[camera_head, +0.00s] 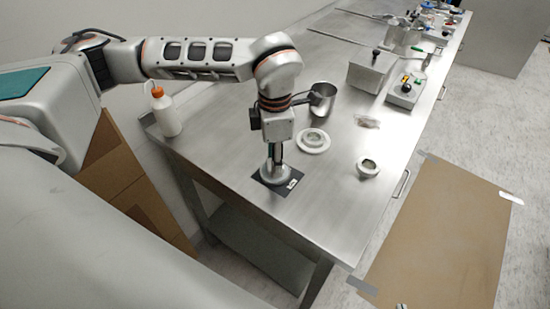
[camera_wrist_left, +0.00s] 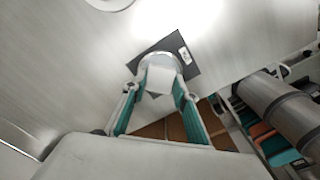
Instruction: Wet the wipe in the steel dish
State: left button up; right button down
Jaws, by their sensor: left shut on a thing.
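My left gripper (camera_head: 277,158) points straight down over a dark square mat (camera_head: 292,187) near the left front of the steel bench. In the left wrist view, the teal fingers of my left gripper (camera_wrist_left: 160,92) are shut on a white wipe (camera_wrist_left: 160,79). The round steel dish (camera_wrist_left: 146,60) sits on the dark mat with a small white label, directly beyond the wipe. In the head view, the dish (camera_head: 266,175) shows low around the fingertips. The wipe overlaps the dish in the wrist view; whether it touches the inside is hidden. My right gripper is not in view.
A white bottle with an orange cap (camera_head: 165,112) stands at the bench's left edge. A small metal ring (camera_head: 368,168) lies to the right. The bench between is clear.

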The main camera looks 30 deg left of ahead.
pick_arm(q)
jog(key=shift+f, duration=0.45)
dwell(0.3)
dwell(0.9)
jog(key=shift+r+p, duration=1.05)
jog(key=shift+r, duration=0.75)
jog(key=shift+r+p, duration=1.05)
jog(key=shift+r, duration=0.7)
